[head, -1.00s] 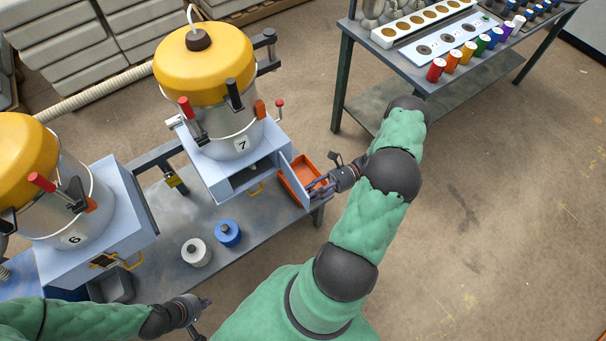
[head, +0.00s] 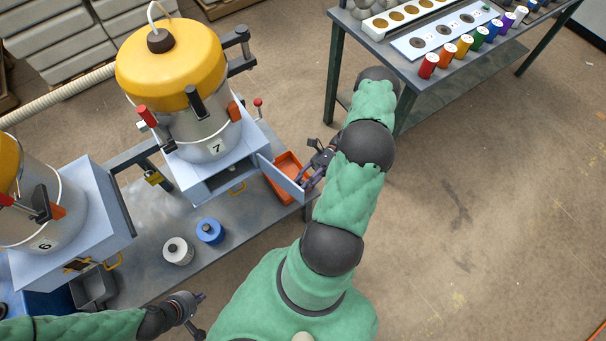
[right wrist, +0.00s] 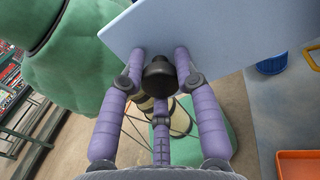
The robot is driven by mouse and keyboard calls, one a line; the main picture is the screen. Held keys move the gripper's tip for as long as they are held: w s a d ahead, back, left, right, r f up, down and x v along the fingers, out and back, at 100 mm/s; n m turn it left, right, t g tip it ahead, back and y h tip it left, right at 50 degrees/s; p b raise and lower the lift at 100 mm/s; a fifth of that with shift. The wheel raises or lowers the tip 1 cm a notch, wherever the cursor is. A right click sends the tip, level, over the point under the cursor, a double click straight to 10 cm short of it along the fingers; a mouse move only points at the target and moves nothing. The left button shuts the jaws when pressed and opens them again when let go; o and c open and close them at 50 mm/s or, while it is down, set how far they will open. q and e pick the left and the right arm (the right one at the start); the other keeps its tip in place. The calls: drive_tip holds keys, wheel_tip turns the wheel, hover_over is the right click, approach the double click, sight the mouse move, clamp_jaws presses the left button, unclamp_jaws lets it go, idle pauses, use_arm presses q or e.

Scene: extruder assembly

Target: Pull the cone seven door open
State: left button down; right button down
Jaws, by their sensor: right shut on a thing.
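The cone seven unit stands on the bench with a yellow lid (head: 172,65) and a steel drum marked 7 (head: 205,135). The light blue door (head: 280,179) of its base stands swung out from the front opening (head: 228,180). My right gripper (head: 308,178) is at the door's outer side. In the right wrist view its purple fingers close around a black knob (right wrist: 160,78) on the door panel (right wrist: 220,35). My left gripper (head: 199,314) is open and empty near the bottom of the head view, away from the unit.
An orange bin (head: 288,168) sits behind the door. A white spool (head: 177,251) and a blue spool (head: 210,231) stand on the bench (head: 150,285) in front. Cone six (head: 45,215) is at left. A second table (head: 400,50) with coloured cylinders stands at back right.

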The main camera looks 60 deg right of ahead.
drive_tip(key=shift+r, duration=0.25)
drive_tip(key=c, duration=0.9)
unclamp_jaws()
drive_tip(key=shift+a, duration=0.15)
drive_tip(key=shift+f, duration=0.1)
drive_tip(key=s+d, duration=0.1)
drive_tip(key=d, duration=1.1)
drive_tip(key=shift+s, duration=0.25)
